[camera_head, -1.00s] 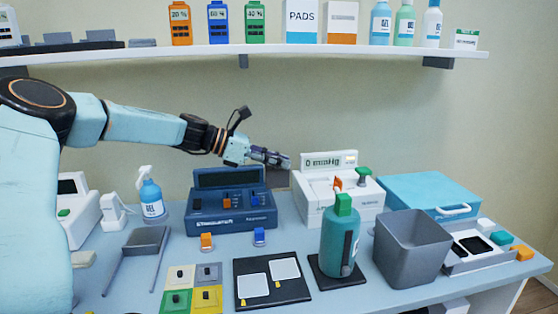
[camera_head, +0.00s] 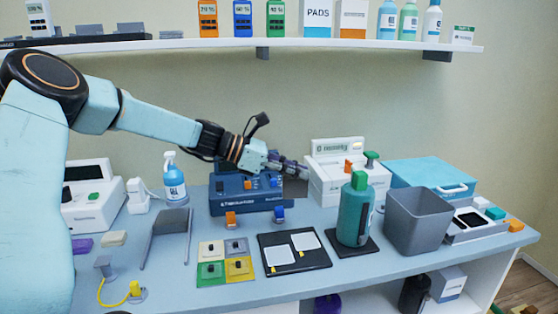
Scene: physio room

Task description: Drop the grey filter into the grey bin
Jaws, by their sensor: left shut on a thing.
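My left gripper (camera_head: 296,168) reaches in from the left, above the table and in front of the blue device and the white gauge box. It is shut on the grey filter (camera_head: 295,187), a dark grey flat piece that hangs below the fingertips, partly hidden by them. The grey bin (camera_head: 416,232) is an open, square-topped container on the right part of the table, to the right of and below the gripper. The filter is apart from the bin. My right gripper is not in view.
A teal bottle (camera_head: 356,215) with a green cap stands just left of the bin. The white gauge box (camera_head: 328,184) and blue case (camera_head: 430,174) stand behind. A blue device (camera_head: 230,200) is below my arm. A loaded shelf (camera_head: 300,46) runs above.

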